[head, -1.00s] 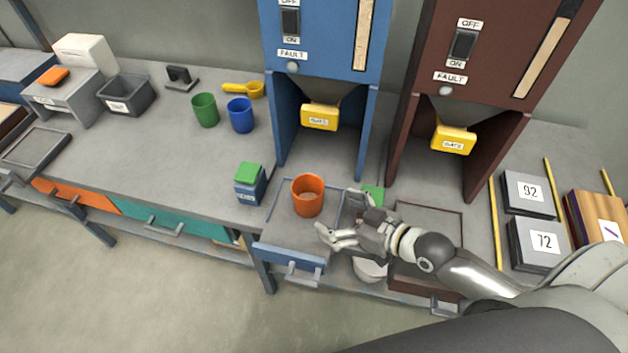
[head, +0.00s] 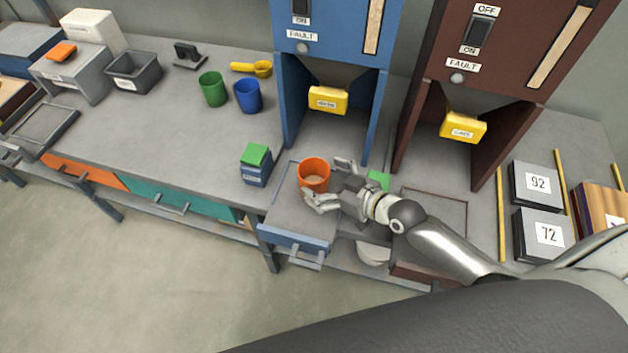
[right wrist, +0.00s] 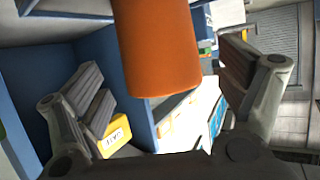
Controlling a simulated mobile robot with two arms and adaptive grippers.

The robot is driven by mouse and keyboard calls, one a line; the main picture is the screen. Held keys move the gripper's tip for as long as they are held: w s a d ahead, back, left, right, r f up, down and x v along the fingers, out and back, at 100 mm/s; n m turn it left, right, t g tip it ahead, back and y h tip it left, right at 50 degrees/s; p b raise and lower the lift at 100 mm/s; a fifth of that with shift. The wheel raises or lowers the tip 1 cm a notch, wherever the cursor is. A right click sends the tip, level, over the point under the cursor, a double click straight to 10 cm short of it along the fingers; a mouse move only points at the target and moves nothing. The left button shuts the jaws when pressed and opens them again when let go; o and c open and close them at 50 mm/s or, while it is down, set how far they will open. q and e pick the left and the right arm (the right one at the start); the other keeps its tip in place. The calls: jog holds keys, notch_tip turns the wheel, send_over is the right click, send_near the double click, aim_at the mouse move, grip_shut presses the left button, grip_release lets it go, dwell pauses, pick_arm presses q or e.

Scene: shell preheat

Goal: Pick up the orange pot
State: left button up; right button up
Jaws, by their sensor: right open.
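The orange pot (head: 313,173) stands upright on the blue-fronted pull-out tray (head: 293,225) below the blue machine. In the right wrist view the pot (right wrist: 158,45) fills the upper middle between the two spread fingers of the gripper (right wrist: 165,90). I cannot tell whether either finger touches it. My left gripper is not in view.
A blue box with a green top (head: 256,165) stands left of the tray. A green cup (head: 213,90) and a blue cup (head: 248,97) stand further back. The blue machine's yellow gate (head: 328,100) hangs behind the pot. Weights (head: 543,235) lie at the right.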

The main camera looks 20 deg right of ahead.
aim_at(304, 171)
jog(key=x, duration=0.4)
jog(key=shift+w+r, duration=0.1)
jog(key=shift+r, duration=0.05)
jog(key=c, duration=1.2)
jog(key=shift+c, duration=0.4)
jog(key=shift+r, duration=0.1)
